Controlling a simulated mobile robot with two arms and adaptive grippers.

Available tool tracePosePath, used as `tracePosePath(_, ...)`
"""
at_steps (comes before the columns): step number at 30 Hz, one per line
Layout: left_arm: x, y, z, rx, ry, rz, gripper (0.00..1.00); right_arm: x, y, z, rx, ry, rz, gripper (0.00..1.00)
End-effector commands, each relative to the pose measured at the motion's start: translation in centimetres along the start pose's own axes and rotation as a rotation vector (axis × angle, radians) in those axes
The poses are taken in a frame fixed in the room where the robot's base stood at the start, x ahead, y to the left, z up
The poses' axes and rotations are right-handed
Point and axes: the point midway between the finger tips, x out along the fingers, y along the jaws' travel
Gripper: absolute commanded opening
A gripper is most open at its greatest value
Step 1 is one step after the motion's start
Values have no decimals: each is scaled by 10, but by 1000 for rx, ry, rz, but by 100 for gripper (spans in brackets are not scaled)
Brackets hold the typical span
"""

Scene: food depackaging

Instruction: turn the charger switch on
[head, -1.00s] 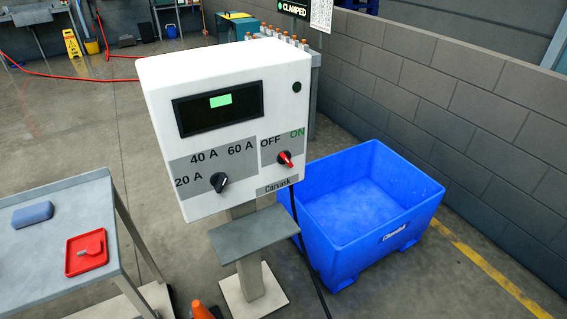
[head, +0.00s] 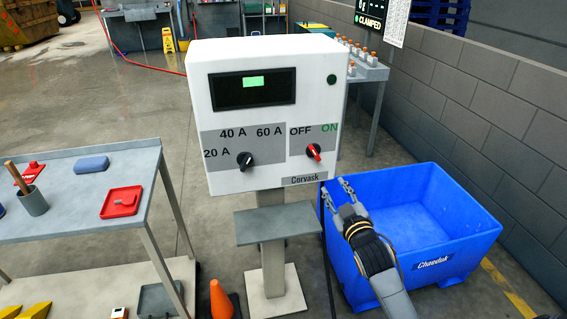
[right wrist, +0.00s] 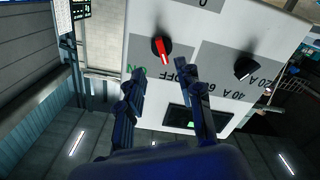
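The white charger box (head: 210,80) stands on a post in the middle of the head view. Its red switch (head: 314,152) sits at the lower right of the panel, below the labels OFF and ON. The red handle is tilted, its upper end toward OFF. My right gripper (head: 335,186) is below and right of the switch, apart from the box. In the right wrist view, which is upside down, its two fingers (right wrist: 159,68) are spread and empty. The red switch (right wrist: 161,50) appears just beyond the gap between the fingertips. My left gripper is not in view.
A black amp knob (head: 245,160) is left of the switch. A small grey shelf (head: 275,225) juts out below the box. A blue crate (head: 465,215) stands at right, behind my right arm. A grey table (head: 70,220) is at left and an orange cone (head: 221,300) below.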

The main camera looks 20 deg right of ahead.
Motion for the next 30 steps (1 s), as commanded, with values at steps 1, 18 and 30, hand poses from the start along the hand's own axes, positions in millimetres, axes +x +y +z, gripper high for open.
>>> tracePosePath(1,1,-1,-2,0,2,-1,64,0,5,-7,-5,15,11,36)
tracePosePath(18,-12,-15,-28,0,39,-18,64,88,12,-18,-7,27,19,36)
tracePosePath(30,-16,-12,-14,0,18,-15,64,134,12,-17,-7,26,18,36)
